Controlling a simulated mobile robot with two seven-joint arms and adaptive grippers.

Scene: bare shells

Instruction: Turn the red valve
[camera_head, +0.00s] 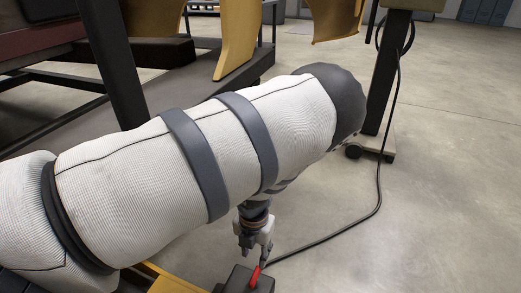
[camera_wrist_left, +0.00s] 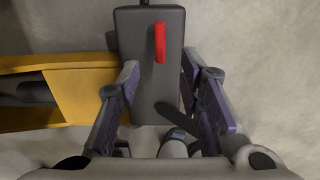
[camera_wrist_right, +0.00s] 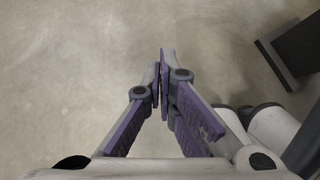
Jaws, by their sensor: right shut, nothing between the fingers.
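The red valve handle (camera_head: 254,277) is a small red bar on top of a dark grey box (camera_head: 236,283) at the bottom of the head view. In the left wrist view the red valve (camera_wrist_left: 160,42) points along the box (camera_wrist_left: 150,100), beyond the fingertips. My left gripper (camera_head: 256,253) points down just above the valve; in the left wrist view its fingers (camera_wrist_left: 160,70) are open and empty. I cannot tell its exact height over the box. My left arm covers much of the head view. My right gripper (camera_wrist_right: 164,62) is shut and empty above bare floor.
A yellow beam (camera_wrist_left: 65,85) lies beside the box on the left. A black cable (camera_head: 376,200) runs from the box over the floor to a dark stand (camera_head: 385,75). Yellow curved panels (camera_head: 238,35) hang at the back. The floor at the right is clear.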

